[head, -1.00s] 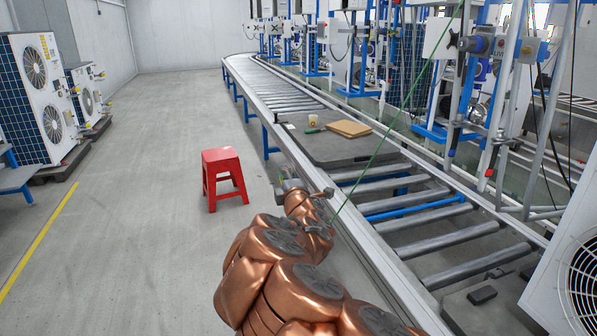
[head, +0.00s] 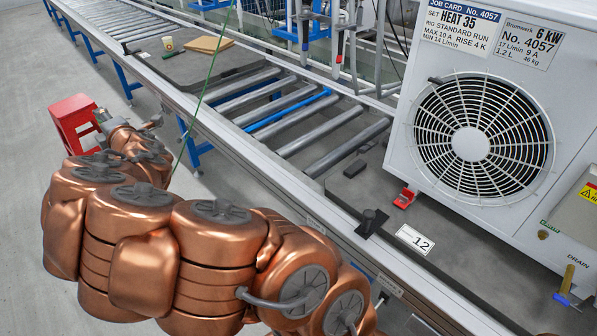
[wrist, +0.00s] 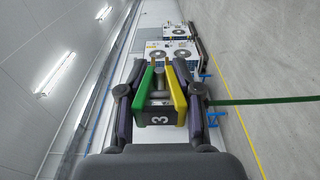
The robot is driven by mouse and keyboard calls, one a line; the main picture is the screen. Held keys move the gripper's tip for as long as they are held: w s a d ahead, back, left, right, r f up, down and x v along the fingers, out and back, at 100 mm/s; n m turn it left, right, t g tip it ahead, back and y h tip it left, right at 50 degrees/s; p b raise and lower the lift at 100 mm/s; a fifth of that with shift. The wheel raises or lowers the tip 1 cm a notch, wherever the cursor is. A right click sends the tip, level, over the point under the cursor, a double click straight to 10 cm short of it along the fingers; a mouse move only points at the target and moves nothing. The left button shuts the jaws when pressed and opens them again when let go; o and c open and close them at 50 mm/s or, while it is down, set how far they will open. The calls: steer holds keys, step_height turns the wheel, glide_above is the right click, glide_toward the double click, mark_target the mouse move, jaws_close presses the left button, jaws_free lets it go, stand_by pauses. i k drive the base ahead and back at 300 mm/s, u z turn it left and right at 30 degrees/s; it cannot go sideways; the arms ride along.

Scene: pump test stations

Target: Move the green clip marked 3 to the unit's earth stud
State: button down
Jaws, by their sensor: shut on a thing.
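The green clip marked 3 (wrist: 172,112) sits between the fingers of my gripper (wrist: 160,88) in the wrist view, with one green and one yellow side. My gripper is shut on it. A green lead (wrist: 260,100) runs off to the right there. In the head view the lead (head: 207,85) slants down behind my arm, and my gripper (head: 150,122) is at the left; the clip is not clear there. The white unit (head: 400,150) with a fan grille stands at the right, far from my gripper. A small brass stud (head: 543,234) shows low on its front, below a green label.
A dark clamp (head: 370,222), a red clip-like part (head: 405,197) and a "12" plate (head: 415,239) lie before the unit. A red stool (head: 75,120) stands at left. A brass-and-blue drain valve (head: 567,285) sticks out.

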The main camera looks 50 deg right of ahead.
mark_target(542, 234)
steer(key=u, duration=0.65)
steer(key=i, duration=1.6)
steer(key=z, duration=4.45)
